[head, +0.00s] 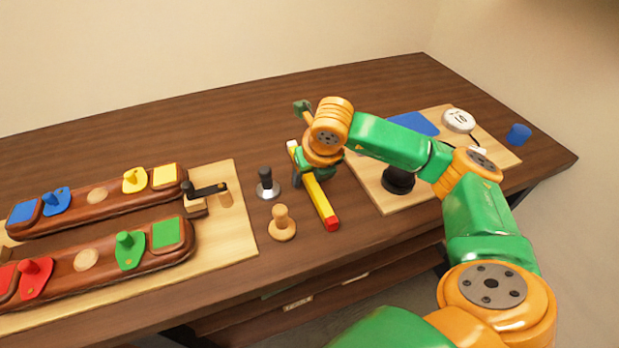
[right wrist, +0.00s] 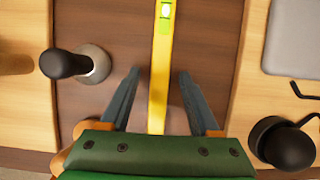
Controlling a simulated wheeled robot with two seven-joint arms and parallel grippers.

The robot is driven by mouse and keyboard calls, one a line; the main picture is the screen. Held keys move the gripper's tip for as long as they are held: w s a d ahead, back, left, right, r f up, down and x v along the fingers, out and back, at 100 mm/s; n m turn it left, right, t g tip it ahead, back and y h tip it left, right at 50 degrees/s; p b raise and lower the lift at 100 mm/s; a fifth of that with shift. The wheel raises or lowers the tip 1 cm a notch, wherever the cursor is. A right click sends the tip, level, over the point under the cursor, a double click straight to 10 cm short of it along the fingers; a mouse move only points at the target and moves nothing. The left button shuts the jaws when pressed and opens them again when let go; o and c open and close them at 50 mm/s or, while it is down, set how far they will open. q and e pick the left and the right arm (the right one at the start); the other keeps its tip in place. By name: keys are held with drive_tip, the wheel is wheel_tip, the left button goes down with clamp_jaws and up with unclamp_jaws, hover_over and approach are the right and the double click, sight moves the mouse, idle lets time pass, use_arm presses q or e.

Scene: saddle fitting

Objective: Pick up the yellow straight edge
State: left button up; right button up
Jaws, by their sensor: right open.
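The yellow straight edge (head: 318,198) lies on the brown table between the two pale boards. It has a red near end and a whitish far end. In the right wrist view the straight edge (right wrist: 159,85) runs upright through the middle, with a green level vial in it. My right gripper (head: 303,160) is over its far half. In the wrist view the open fingers of my right gripper (right wrist: 159,73) stand on either side of the bar, with a gap on both sides. I cannot tell their exact height. My left gripper is not in view.
A black-handled metal piece (head: 267,185) and a wooden knob (head: 282,223) stand just left of the bar. The right board (head: 444,182) bears a black knob (head: 398,181), a blue plate (head: 414,124) and a white dial (head: 459,120). The left board (head: 236,232) bears two long brown pieces.

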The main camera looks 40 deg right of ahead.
clamp_jaws()
drive_tip(key=shift+r, duration=0.1)
